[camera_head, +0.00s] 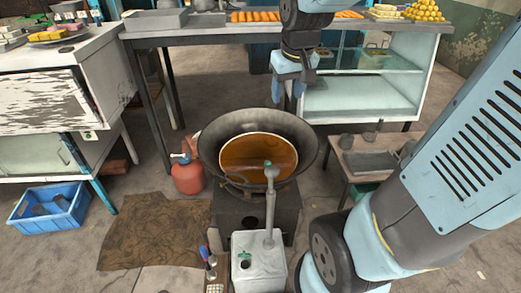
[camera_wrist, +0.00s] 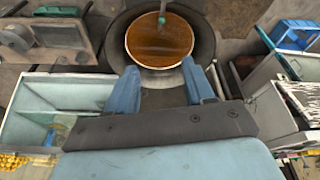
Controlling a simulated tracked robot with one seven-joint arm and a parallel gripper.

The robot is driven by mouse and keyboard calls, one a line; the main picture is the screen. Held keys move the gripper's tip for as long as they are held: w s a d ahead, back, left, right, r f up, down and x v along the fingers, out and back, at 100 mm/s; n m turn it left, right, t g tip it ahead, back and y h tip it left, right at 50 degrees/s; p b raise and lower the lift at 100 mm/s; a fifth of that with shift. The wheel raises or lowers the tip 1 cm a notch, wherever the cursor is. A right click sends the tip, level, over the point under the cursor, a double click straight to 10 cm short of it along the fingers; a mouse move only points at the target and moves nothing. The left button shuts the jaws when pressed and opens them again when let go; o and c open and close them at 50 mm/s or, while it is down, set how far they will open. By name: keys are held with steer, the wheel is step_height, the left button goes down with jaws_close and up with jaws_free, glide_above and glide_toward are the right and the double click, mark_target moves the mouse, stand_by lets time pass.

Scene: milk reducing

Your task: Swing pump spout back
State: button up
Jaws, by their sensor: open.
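The pump (camera_head: 258,265) is a pale metal box with an upright pipe, in front of the wok. Its spout (camera_head: 270,172) with a green end sits at the top of the pipe and shows over the near part of the wok. In the wrist view the spout's green tip (camera_wrist: 162,19) shows at the top edge, over the brown liquid. My gripper (camera_head: 289,100) is open and empty, hanging above and beyond the wok, clear of the spout. In the wrist view its two blue fingers (camera_wrist: 163,85) are spread apart with nothing between them.
The dark wok (camera_head: 305,150) of brown liquid (camera_head: 245,155) stands on a dark stove (camera_head: 235,215). A red gas bottle (camera_head: 188,177) is on its left, a low table (camera_head: 365,160) on its right. A long counter (camera_head: 220,32) with food trays runs behind. A blue crate (camera_head: 50,207) lies far left.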

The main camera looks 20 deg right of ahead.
steer(key=w+f+g, duration=0.2)
steer(key=w+f, duration=0.6)
steer(key=f, duration=0.2)
steer(key=n+g, duration=0.1)
glide_above(268, 162)
step_height(268, 162, down, 11)
step_height(268, 162, down, 15)
steer(key=shift+r, duration=0.2)
jaws_close()
stand_by(0.5)
